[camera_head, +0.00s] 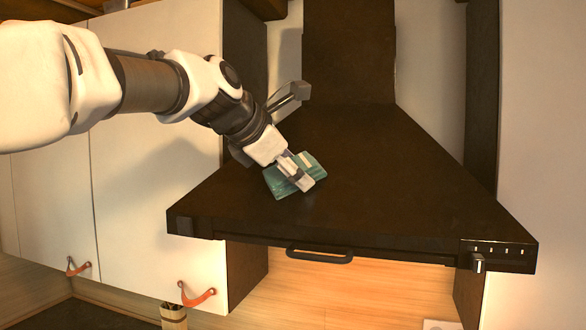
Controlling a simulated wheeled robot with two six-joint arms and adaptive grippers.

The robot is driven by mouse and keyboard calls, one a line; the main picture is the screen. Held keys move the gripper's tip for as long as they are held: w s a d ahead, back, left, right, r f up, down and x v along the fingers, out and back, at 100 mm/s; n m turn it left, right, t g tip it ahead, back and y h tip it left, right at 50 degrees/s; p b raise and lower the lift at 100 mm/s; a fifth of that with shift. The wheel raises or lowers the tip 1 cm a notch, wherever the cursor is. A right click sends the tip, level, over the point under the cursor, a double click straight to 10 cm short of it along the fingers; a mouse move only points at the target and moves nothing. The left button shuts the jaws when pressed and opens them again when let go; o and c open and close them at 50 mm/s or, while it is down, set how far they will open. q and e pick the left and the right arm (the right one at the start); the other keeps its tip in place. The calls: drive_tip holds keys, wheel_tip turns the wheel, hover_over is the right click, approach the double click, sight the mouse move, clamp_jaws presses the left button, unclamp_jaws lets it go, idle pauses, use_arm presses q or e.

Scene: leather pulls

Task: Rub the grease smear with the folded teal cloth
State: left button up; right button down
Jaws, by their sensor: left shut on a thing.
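My left gripper (297,173) reaches in from the left and is shut on the folded teal cloth (280,183). The cloth lies against, or very close to, the sloping dark face of the range hood (385,185); I cannot tell how firmly it touches. Parts of the cloth show on both sides of the fingers. I cannot make out the grease smear; the cloth, gripper or dark surface may hide it. My right gripper is not in view.
A dark bar handle (320,257) runs along the hood's front lower edge, and a control strip (497,250) sits at its right corner. White cabinet doors (150,215) with orange leather pulls (197,296) stand at the left. The hood face right of the cloth is clear.

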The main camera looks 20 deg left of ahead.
sight(311, 167)
use_arm(q)
drive_tip(key=d, duration=0.3)
drive_tip(key=shift+d, duration=0.2)
drive_tip(key=shift+s+d, duration=0.1)
drive_tip(key=shift+d, duration=1.65)
drive_tip(key=shift+s+d+p, duration=0.1)
drive_tip(key=shift+d+p, duration=0.35)
drive_tip(key=shift+d, duration=0.8)
drive_tip(key=shift+d+f, duration=0.1)
drive_tip(key=shift+d, duration=0.25)
drive_tip(key=shift+a+b, duration=0.35)
drive_tip(key=shift+a, duration=3.45)
drive_tip(key=shift+w+a, duration=0.2)
drive_tip(key=shift+a, duration=1.35)
